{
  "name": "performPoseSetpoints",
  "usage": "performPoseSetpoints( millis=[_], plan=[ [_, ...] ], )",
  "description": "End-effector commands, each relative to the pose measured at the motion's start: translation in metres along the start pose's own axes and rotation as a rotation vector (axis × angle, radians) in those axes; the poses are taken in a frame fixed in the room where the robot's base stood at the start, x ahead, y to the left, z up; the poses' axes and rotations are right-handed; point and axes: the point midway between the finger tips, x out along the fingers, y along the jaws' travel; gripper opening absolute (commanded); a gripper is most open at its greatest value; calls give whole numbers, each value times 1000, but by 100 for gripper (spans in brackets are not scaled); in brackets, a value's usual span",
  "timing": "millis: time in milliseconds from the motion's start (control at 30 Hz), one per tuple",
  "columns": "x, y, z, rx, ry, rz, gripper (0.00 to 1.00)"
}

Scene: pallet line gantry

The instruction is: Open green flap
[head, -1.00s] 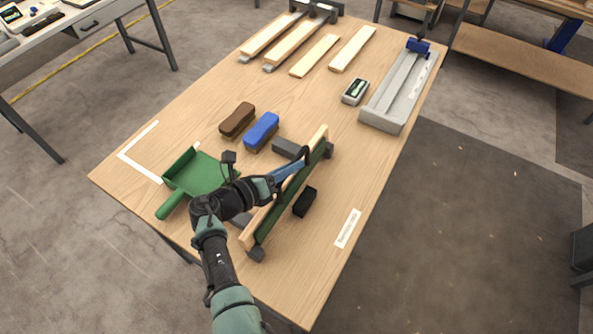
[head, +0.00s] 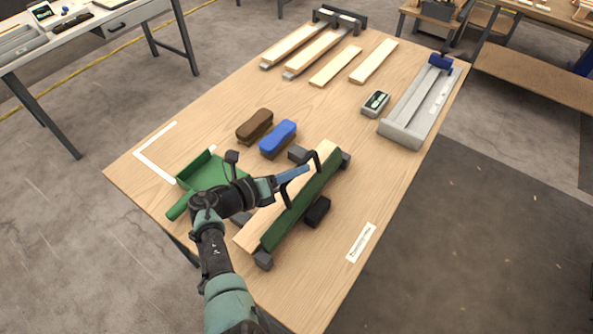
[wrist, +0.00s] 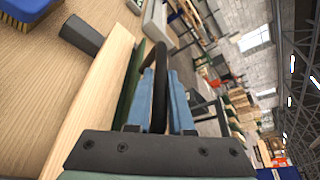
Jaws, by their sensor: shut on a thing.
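The green flap (head: 280,230) is a long green panel along the right side of a pale wooden board (head: 258,224) near the table's front. A black bar handle (wrist: 160,85) stands out from the flap. My gripper (head: 299,172) is shut on this handle, with its blue fingers on either side of it in the wrist view. In the wrist view the flap (wrist: 131,85) is a narrow dark green strip beside the board, partly hidden by my fingers. In the head view the fingers hide part of the board and handle.
A black block (head: 317,211) lies close right of the flap. Grey blocks (head: 263,260) sit at the board's ends. A green dustpan (head: 203,172), a blue brush (head: 278,138) and a brown brush (head: 255,124) lie to the left. The table's right front is mostly clear.

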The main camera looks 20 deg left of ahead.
Motion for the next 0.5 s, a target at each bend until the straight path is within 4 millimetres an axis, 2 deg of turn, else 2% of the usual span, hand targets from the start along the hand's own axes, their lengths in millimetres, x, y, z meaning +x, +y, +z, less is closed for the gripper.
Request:
performPoseSetpoints(
  millis=[267, 300, 333, 500],
  plan=[
    [0, 1, -2, 0, 3, 2, 0],
    [0, 1, -2, 0, 3, 2, 27],
    [0, 1, -2, 0, 3, 2, 32],
    [0, 1, -1, 0, 1, 1, 32]
  ],
)
